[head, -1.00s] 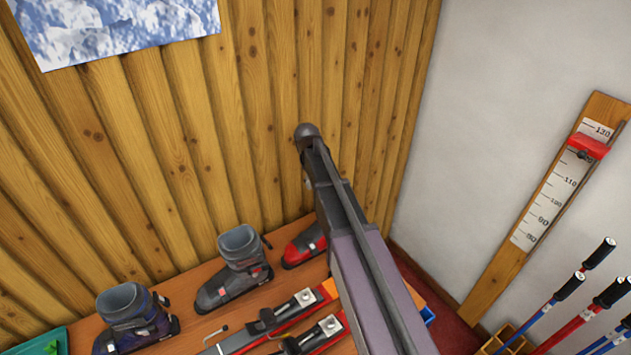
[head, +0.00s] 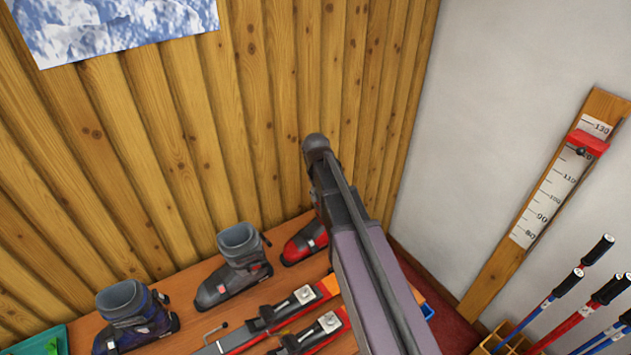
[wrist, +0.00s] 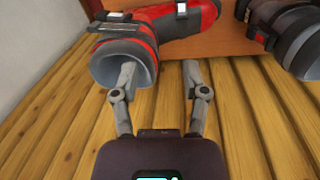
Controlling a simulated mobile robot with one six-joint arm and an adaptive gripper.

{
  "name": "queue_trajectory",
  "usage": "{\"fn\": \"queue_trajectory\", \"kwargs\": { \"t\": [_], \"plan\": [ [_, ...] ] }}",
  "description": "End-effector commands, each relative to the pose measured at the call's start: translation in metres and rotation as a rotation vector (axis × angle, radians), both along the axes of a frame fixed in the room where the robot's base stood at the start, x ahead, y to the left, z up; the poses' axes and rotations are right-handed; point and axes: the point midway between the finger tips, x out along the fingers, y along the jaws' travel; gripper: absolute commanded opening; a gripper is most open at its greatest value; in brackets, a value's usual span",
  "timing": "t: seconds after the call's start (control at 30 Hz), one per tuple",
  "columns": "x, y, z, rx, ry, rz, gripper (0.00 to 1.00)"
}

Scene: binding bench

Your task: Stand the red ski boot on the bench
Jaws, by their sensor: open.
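The red ski boot (head: 306,241) is at the right end of the row of boots on the bench (head: 185,283). My arm hides its cuff in the head view. In the wrist view the red boot (wrist: 155,40) is at the upper left, its grey-lined opening facing me. My gripper (wrist: 160,68) is open. Its left finger overlaps the boot's opening; its right finger is outside, just right of the cuff. I cannot tell whether either touches, or whether the boot stands fully upright. In the head view my forearm hides the gripper.
A grey boot (head: 236,265) stands left of the red one, and a dark blue boot (head: 132,315) further left. Skis with bindings (head: 270,325) lie in front. A plank wall (head: 230,110) rises behind the bench. Ski poles (head: 575,300) stand at the right.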

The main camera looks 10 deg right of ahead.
Motion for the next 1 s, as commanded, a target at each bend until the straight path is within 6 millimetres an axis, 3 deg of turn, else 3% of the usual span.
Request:
{"fn": "queue_trajectory", "kwargs": {
  "t": [0.03,0.2,0.4,0.53,1.0],
  "plan": [
    [-0.034,-0.003,0.0,0.012,0.003,-0.032,0.58],
    [-0.106,-0.006,-0.001,0.057,0.011,-0.146,0.58],
    [-0.161,-0.007,-0.001,0.093,0.022,-0.243,0.58],
    [-0.172,-0.007,-0.001,0.101,0.024,-0.267,0.58],
    [-0.17,-0.007,-0.01,0.102,0.025,-0.268,0.58]
  ]
}}
